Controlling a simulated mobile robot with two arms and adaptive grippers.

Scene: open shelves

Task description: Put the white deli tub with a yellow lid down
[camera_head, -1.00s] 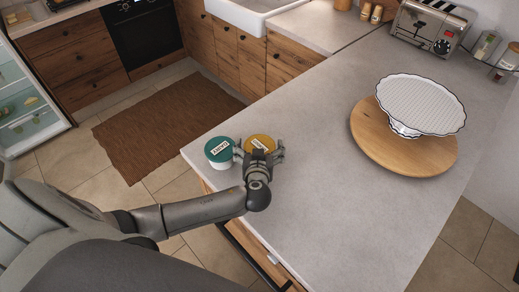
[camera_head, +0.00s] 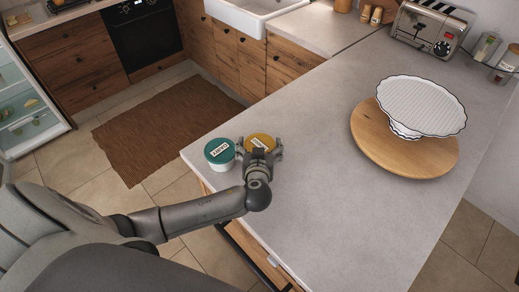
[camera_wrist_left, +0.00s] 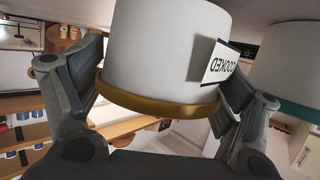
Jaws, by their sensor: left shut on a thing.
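The white deli tub with a yellow lid (camera_head: 262,139) is at the near left corner of the counter, partly covered by my left gripper (camera_head: 260,150). In the left wrist view its white wall (camera_wrist_left: 160,45) and yellow rim (camera_wrist_left: 160,103) show between my fingers, with a "COOKED" label upside down in the picture. My left gripper is shut on it. Its base is cut off there, so I cannot tell whether it touches the counter. The right gripper is not in view.
A similar tub with a teal lid (camera_head: 219,150) stands close to the left of it, near the counter edge. A round wooden board (camera_head: 440,163) with a white cake stand (camera_head: 421,103) is farther right. The middle of the grey counter (camera_head: 320,170) is clear.

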